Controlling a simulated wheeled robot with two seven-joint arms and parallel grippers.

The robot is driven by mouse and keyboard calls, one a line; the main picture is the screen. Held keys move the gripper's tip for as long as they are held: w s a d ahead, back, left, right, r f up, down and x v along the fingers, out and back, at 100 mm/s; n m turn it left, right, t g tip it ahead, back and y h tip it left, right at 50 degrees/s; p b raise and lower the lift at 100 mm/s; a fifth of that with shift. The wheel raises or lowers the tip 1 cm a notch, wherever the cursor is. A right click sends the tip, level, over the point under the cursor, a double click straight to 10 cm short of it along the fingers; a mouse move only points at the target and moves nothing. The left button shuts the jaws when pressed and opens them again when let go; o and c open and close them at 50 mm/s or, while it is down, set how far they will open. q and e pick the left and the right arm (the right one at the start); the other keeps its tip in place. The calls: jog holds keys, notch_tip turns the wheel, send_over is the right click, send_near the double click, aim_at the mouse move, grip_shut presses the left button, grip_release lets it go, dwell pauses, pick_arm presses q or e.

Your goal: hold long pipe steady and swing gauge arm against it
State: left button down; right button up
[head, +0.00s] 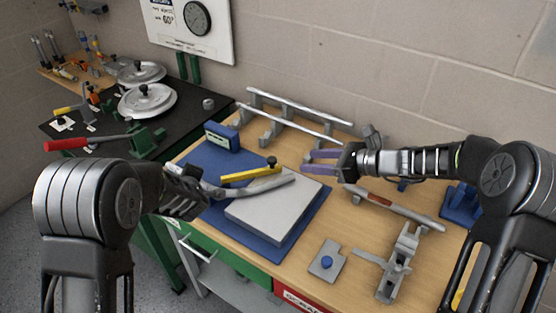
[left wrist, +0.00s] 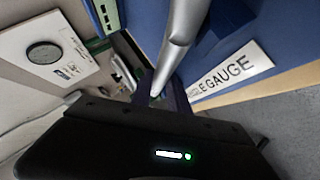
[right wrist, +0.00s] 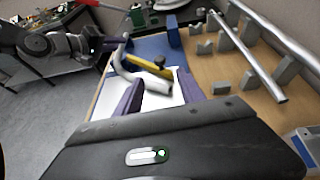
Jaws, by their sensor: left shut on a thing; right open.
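A long grey pipe (head: 250,190) with a bend lies over the light grey gauge plate (head: 270,215), and it also shows in the left wrist view (left wrist: 178,45). My left gripper (head: 192,190) is shut on the pipe's left end. The yellow gauge arm (head: 248,174) with a black knob (head: 271,161) lies along the far side of the pipe; I cannot tell if they touch. My right gripper (head: 322,162) is open and empty, right of the knob and apart from it. The right wrist view shows the yellow arm (right wrist: 148,64) and knob beyond the purple fingers (right wrist: 160,92).
The plate is on a blue mat (head: 300,228). Behind it stand a blue block (head: 222,136) and a rack (head: 300,112) with straight pipes. A tool with a brown section (head: 385,203) and a grey fixture (head: 400,265) are at right. A dark bench (head: 180,110) is at left.

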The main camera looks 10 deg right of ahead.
aim_at(275, 160)
jog(key=x, duration=1.2)
jog(key=shift+f, duration=0.1)
grip_shut()
dwell(0.5)
dwell(0.9)
